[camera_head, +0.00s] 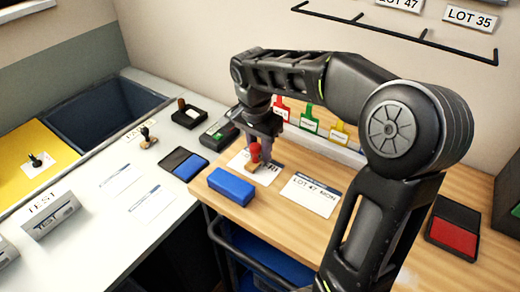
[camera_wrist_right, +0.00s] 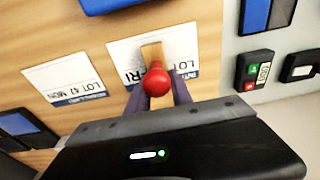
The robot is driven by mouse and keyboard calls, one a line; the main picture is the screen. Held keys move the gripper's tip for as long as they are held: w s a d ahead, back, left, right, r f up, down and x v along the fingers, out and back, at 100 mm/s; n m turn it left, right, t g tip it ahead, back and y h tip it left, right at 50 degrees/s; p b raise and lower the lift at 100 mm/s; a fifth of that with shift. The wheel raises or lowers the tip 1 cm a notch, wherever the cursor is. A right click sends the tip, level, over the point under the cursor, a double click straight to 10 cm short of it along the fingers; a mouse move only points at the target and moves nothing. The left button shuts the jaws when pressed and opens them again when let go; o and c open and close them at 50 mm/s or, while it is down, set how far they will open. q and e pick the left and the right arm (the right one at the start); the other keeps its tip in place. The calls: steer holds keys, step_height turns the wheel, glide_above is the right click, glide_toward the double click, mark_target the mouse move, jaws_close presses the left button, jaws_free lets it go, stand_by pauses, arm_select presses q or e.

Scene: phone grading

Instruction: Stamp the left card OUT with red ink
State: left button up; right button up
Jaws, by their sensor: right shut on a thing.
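My right gripper (camera_head: 264,146) points down over the wooden table and is shut on a stamp (camera_head: 254,153) with a red knob and a wooden base. The red knob also shows between the fingers in the right wrist view (camera_wrist_right: 156,80). The stamp is over the left card (camera_head: 240,168), a white card partly covered by stamp and gripper; its print ends in "RI" in the wrist view (camera_wrist_right: 120,52). I cannot tell whether the base touches the card. The right card (camera_head: 311,194) reads LOT 47 MON. An open red ink pad (camera_head: 453,235) lies at the right. My left gripper is out of view.
A blue ink pad (camera_head: 184,166) and stamps on holders stand on the grey counter (camera_head: 110,225). The table between right card and red pad is partly hidden by my arm.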

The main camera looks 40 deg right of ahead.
steer(key=shift+r+p, duration=2.55)
steer(key=shift+r, duration=0.9)
